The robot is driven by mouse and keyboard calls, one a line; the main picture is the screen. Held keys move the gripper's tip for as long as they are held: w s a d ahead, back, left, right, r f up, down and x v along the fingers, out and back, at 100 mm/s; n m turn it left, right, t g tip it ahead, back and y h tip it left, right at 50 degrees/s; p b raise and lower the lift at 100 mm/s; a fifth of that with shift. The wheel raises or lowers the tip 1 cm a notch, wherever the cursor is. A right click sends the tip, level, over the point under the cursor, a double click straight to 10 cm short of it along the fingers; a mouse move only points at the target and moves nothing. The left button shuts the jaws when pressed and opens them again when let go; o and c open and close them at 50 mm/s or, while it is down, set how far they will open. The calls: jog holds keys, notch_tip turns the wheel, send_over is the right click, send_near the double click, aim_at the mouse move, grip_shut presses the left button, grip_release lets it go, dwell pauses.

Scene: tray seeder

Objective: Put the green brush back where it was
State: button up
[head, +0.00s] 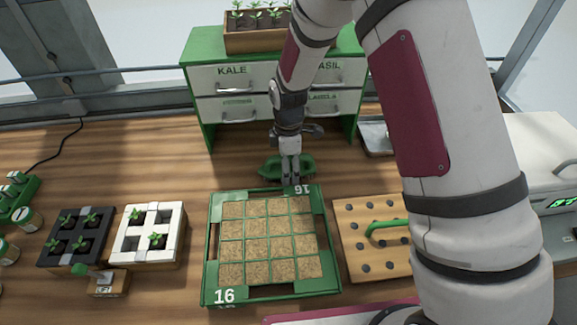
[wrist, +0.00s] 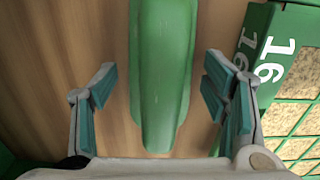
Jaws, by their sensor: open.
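The green brush (head: 272,166) lies on the wooden bench, between the drawer cabinet and the seed tray. Only its long, smooth green top (wrist: 163,75) shows in the wrist view; bristles are hidden. My gripper (head: 290,180) points down at the brush. In the wrist view, my gripper (wrist: 160,88) is open with teal finger pads on both sides of the brush. Gaps show between the pads and the brush. The brush's far end runs out of the top of the wrist view.
The green tray marked 16 (head: 210,255), with soil cells, lies just in front of the brush. A green-white drawer cabinet (head: 204,130) stands behind. A holed wooden board (head: 350,215) is right; white (head: 140,245) and black (head: 68,236) seedling trays are left.

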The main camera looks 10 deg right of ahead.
notch_tip(320, 180, up, 11)
jog(key=shift+r+b, duration=0.1)
jog(key=shift+b, duration=0.6)
jog(key=shift+s+d+r, duration=0.1)
jog(key=shift+d+r, duration=0.1)
jog(key=shift+r, duration=0.45)
jog(key=s+d+r+m+t, duration=0.1)
jog(key=s+d+r+m, duration=0.35)
jog(key=r, duration=0.35)
jog(key=s+d+r+m+t, duration=0.2)
jog(key=s+d+r+m, duration=0.25)
jog(key=s+r, duration=0.2)
jog(key=s+d+r+m+t, duration=0.1)
jog(key=s+d+r+m, duration=0.1)
jog(key=s+m, duration=0.2)
jog(key=s+d+r+m+t, duration=0.1)
jog(key=s+m, duration=0.4)
jog(key=s, duration=0.5)
jog(key=shift+d+r, duration=0.75)
jog(key=shift+r, duration=0.05)
